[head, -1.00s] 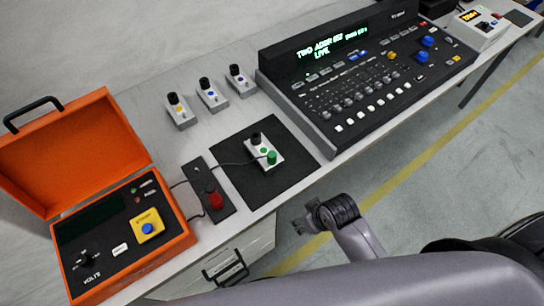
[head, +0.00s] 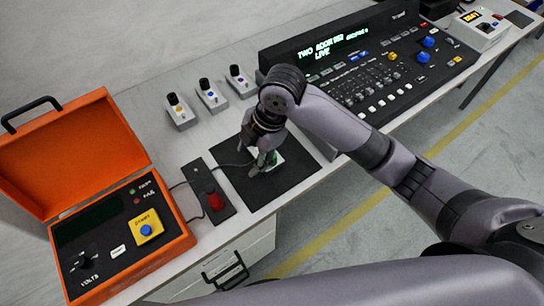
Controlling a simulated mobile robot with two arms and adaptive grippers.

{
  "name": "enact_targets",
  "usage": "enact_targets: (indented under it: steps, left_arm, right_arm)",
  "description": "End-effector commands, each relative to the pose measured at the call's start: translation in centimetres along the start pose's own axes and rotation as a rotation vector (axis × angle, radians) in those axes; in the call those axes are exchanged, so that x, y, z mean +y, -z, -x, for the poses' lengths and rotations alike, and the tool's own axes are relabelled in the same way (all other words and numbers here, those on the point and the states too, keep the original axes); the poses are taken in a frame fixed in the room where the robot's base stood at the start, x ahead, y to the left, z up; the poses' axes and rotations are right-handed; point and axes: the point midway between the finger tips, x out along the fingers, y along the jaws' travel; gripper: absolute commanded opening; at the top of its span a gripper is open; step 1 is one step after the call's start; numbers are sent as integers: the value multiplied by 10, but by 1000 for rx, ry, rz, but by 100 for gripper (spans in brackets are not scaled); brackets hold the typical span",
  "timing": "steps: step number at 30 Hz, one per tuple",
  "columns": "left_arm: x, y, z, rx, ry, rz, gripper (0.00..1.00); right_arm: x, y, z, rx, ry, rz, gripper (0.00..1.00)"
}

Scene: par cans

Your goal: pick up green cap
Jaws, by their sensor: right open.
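The green cap (head: 272,157) sits on a small white box (head: 279,161) on the black mat (head: 298,150). Only slivers of the cap and box show, because my right gripper (head: 262,163) covers most of them. My right gripper points down over the box with its fingers apart, at the cap. I cannot tell whether the fingers touch the cap. The black-topped part of the box is hidden behind the gripper. My left gripper is not in view.
An open orange case (head: 180,240) with a yellow start button stands at the left. A red button (head: 215,201) on a black plate lies beside the mat, with a cable. Small knob boxes (head: 211,95) stand behind. A black console (head: 400,50) lies to the right.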

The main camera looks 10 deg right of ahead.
Motion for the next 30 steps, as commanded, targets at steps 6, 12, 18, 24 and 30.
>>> enact_targets:
  steps: [6,12,18,24,30]
  left_arm:
    - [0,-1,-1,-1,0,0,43]
    - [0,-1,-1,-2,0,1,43]
    - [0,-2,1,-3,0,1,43]
    - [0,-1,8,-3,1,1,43]
    - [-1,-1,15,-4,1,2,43]
  right_arm:
    - [21,-30,55,-116,133,355,46]
    - [26,-48,90,-160,226,514,46]
    - [24,-55,90,-166,255,553,46]
    - [16,-64,51,-166,257,552,46]
    - [8,-73,10,-166,254,550,46]
